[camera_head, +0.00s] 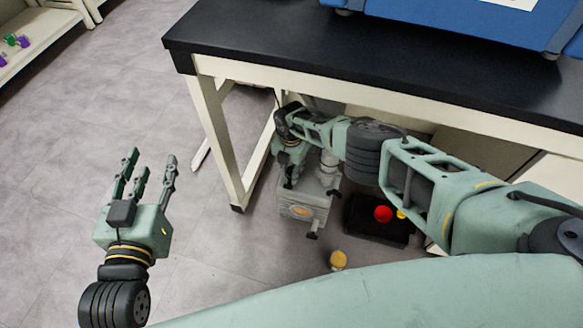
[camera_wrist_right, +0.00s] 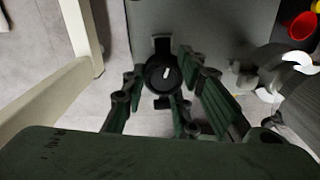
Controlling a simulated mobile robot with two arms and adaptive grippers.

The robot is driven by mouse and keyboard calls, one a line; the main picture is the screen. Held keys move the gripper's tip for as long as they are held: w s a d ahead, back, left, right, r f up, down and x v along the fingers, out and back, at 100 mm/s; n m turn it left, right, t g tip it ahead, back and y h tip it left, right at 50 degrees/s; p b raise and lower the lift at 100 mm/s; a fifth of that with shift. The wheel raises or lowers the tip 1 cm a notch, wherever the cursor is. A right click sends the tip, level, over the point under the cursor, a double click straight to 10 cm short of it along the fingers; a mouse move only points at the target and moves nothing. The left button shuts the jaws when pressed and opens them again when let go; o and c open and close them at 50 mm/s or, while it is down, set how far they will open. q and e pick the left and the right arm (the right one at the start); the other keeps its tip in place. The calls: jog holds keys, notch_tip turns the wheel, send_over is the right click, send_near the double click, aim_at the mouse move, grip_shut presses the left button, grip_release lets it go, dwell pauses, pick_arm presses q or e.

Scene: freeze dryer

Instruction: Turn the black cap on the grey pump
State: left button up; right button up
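The grey pump (camera_head: 303,207) stands on the floor under the black-topped table, and its grey body (camera_wrist_right: 225,28) fills the upper middle of the right wrist view. The black cap (camera_wrist_right: 160,78) is round with a small white mark on top. My right gripper (camera_head: 290,178) reaches down over the pump. In the right wrist view its fingers (camera_wrist_right: 162,80) are spread on both sides of the cap, with a small gap on the left; contact on the right is unclear. The cap is hidden in the head view. My left gripper (camera_head: 150,164) is open and empty over the floor.
The table (camera_head: 225,45) and its white legs (camera_head: 217,135) stand close around my right arm. A black tray (camera_head: 365,228) with a red cup (camera_head: 383,214) lies right of the pump. A yellow-topped item (camera_head: 338,260) is on the floor in front. Floor at left is clear.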

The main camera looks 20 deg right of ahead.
jog(key=o, duration=0.3)
jog(key=shift+a, duration=0.55)
jog(key=shift+w, duration=0.1)
jog(key=shift+d, duration=0.15)
